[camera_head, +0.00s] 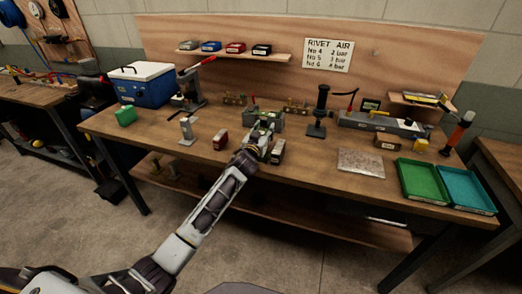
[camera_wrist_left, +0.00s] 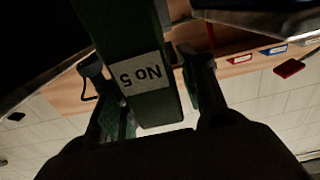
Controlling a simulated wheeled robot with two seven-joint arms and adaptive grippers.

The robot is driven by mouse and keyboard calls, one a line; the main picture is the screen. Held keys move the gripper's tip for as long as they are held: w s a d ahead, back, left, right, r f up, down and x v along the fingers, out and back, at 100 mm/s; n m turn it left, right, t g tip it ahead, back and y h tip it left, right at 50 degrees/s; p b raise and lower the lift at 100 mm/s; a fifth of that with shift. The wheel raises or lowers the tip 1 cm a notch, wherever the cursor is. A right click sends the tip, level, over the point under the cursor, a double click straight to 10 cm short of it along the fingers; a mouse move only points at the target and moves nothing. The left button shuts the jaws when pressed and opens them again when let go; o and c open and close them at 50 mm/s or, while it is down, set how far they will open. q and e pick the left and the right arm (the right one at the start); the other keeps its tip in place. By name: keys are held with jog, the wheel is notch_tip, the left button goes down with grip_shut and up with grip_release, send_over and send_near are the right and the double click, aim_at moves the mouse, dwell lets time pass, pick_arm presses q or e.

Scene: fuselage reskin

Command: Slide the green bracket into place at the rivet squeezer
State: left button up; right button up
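My left gripper (camera_head: 262,138) is at the middle of the bench, at the front of a grey-green fixture (camera_head: 268,121). In the left wrist view a dark green piece labelled "No 5" (camera_wrist_left: 160,108), apparently the green bracket, lies between the gripper's fingers (camera_wrist_left: 150,85). The fingers are close to its sides; whether they press on it is unclear. The arm and gripper mostly hide it in the head view. A black upright tool (camera_head: 318,112) stands right of the gripper and a red-handled press (camera_head: 188,97) stands left; I cannot tell which is the rivet squeezer. My right gripper is out of view.
Beside the gripper are a dark red block (camera_head: 220,140) and a dark block with a pale label (camera_head: 277,152). A blue cooler (camera_head: 146,86) and green block (camera_head: 125,116) are at left. Green (camera_head: 422,182) and teal (camera_head: 464,191) trays are at right.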

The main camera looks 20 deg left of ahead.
pick_arm(q)
grip_shut()
jog(key=shift+r, duration=0.2)
notch_tip(320, 180, up, 10)
jog(key=shift+f+p, duration=0.15)
jog(key=shift+p, duration=0.3)
dwell(0.5)
